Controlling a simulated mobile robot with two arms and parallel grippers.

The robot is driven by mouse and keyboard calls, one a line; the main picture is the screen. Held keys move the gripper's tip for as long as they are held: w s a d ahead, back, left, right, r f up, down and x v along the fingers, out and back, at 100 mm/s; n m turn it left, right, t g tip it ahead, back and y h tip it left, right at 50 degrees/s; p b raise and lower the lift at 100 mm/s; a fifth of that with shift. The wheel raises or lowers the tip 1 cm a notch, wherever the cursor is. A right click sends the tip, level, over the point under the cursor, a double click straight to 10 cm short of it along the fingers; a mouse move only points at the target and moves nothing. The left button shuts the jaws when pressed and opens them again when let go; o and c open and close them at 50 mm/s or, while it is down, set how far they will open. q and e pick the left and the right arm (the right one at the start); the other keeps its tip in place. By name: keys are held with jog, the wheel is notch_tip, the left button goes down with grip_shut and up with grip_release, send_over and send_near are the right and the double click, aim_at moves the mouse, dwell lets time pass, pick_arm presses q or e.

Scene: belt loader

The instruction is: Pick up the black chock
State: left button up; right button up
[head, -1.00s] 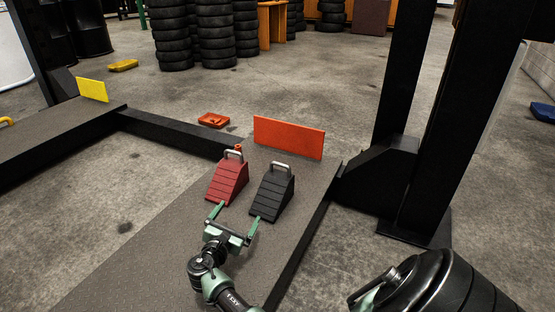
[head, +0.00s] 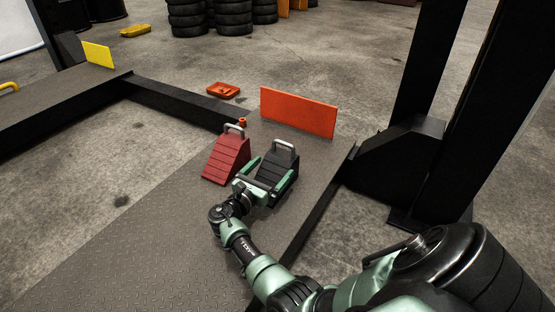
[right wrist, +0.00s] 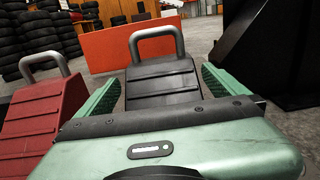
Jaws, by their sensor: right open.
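The black chock (head: 276,170) is a ridged wedge with a grey metal handle, standing on the dark ramp platform. It also shows in the right wrist view (right wrist: 163,82), where its handle rises at the top. My right gripper (head: 270,174) is open, with one green finger on each side of the black chock. In the right wrist view the fingers (right wrist: 163,88) flank the chock, and small gaps seem to show. The chock's lower front is hidden by the gripper. My left gripper is not in view.
A red chock (head: 226,157) with a handle stands close to the left of the black one. An orange plate (head: 298,112) stands behind them. A black post (head: 430,90) rises at the right. An orange tray (head: 223,90) lies on the floor behind.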

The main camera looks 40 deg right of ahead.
aim_at(276, 164)
jog(key=x, duration=0.1)
jog(key=b+x, duration=0.2)
jog(key=x, duration=0.1)
jog(key=shift+f, duration=0.3)
jog(key=shift+d+r, duration=0.15)
jog(key=shift+d, duration=0.05)
jog(key=c, duration=1.6)
jog(key=shift+w+r, duration=0.1)
jog(key=shift+c, duration=1)
jog(key=shift+r, duration=0.1)
